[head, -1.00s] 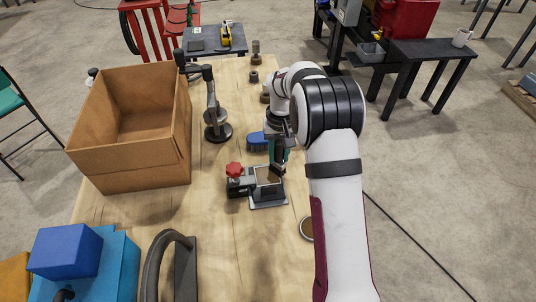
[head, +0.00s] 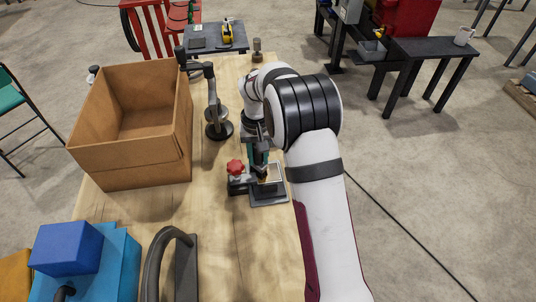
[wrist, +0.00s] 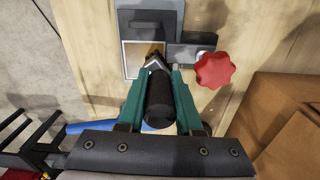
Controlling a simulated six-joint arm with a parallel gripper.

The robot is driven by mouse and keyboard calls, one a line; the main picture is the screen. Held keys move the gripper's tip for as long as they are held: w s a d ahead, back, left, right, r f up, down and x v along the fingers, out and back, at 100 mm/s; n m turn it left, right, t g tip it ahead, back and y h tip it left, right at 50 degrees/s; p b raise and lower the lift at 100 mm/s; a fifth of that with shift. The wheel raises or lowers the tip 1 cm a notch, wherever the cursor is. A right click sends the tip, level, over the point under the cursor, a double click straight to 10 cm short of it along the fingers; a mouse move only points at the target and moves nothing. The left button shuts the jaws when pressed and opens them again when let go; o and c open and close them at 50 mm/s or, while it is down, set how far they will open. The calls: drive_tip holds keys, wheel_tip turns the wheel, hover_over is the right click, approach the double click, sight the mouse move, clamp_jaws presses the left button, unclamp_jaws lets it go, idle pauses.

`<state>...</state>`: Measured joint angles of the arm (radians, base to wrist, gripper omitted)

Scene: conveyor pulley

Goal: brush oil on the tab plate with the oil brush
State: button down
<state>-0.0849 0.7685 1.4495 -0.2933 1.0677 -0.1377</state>
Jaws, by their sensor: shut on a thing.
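My gripper (head: 259,162) is shut on the dark handle of the oil brush (wrist: 158,112), its green fingers either side of it. The brush points down, and its tan bristles (wrist: 152,50) are over the tab plate (wrist: 131,62); I cannot tell whether they touch. The pale square tab plate (head: 275,170) sits in a dark fixture (head: 267,197) with a red star knob (head: 235,167) at its left. The knob also shows in the wrist view (wrist: 215,70). My gripper and the brush cover part of the plate.
A cardboard box (head: 130,160) stands at the left. A dark upright stand (head: 218,128) is between it and my arm. A curved dark handle (head: 172,250) and a blue block (head: 68,250) are at the front. Bare wooden table (head: 225,240) lies before the fixture.

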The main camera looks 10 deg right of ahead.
sight(254, 146)
drive_tip(key=shift+s+a+f, duration=0.1)
drive_tip(key=shift+s+a, duration=0.05)
drive_tip(key=shift+a, duration=0.45)
drive_tip(key=shift+d+r, duration=0.15)
drive_tip(key=shift+r, duration=2.9)
drive_tip(key=shift+r, duration=1.5)
